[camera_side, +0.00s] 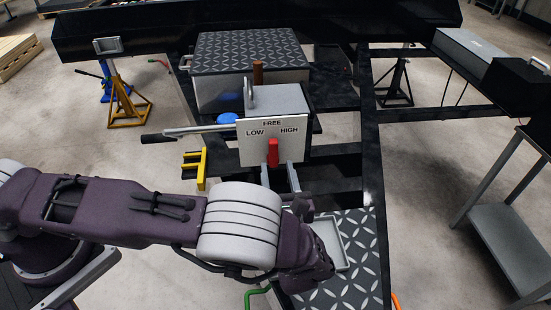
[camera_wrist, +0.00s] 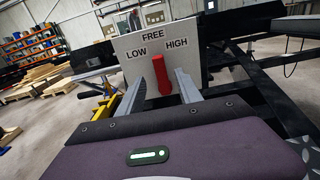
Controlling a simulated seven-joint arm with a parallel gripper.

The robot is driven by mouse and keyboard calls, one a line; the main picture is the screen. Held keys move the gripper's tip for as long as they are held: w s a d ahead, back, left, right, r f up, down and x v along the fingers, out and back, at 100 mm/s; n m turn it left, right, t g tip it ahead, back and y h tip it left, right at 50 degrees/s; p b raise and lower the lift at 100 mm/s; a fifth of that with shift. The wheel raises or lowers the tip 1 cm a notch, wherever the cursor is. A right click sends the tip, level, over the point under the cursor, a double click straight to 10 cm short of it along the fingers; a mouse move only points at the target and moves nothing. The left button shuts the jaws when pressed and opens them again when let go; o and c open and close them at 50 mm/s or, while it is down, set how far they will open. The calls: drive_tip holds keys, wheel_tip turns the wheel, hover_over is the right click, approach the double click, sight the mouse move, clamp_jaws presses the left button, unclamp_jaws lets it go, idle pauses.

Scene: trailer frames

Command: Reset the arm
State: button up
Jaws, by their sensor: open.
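My gripper (camera_side: 279,172) is open in front of an upright white panel (camera_side: 252,146) marked LOW, FREE and HIGH. A red lever (camera_side: 272,151) stands on the panel below the word FREE. In the wrist view, the red lever (camera_wrist: 161,76) shows between the two grey fingers of my gripper (camera_wrist: 160,84), pointing up near FREE. I see a gap beside the lever on each side, and cannot tell how far the fingertips are from the panel. My purple arm reaches in from the left in the side view.
A long handle (camera_side: 152,138) sticks out left of the grey winch box. A blue disc (camera_side: 228,118) and yellow bracket (camera_side: 202,167) are nearby. A checker-plate box (camera_side: 250,50) stands behind. A grey tray (camera_side: 341,250) lies close to my wrist. Black trailer rails surround the panel.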

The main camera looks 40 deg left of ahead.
drive_tip(key=s+a+r+n+g+h, duration=0.5)
drive_tip(key=s+a+r+n+g, duration=0.65)
drive_tip(key=r+n, duration=0.3)
drive_tip(key=s+r+n+t+h, duration=0.2)
drive_tip(key=s+r+n+h, duration=0.2)
drive_tip(key=s+n, duration=0.2)
drive_tip(key=s+d+r+n+t+h, duration=0.1)
drive_tip(key=s+r+n+t+h, duration=0.1)
drive_tip(key=s+n, duration=0.4)
wheel_tip(320, 180, up, 2)
drive_tip(key=s+h, duration=0.1)
drive_tip(key=s, duration=0.1)
drive_tip(key=shift+s+d+h, duration=0.2)
drive_tip(key=shift+s+h, duration=0.1)
drive_tip(key=shift+h, duration=0.1)
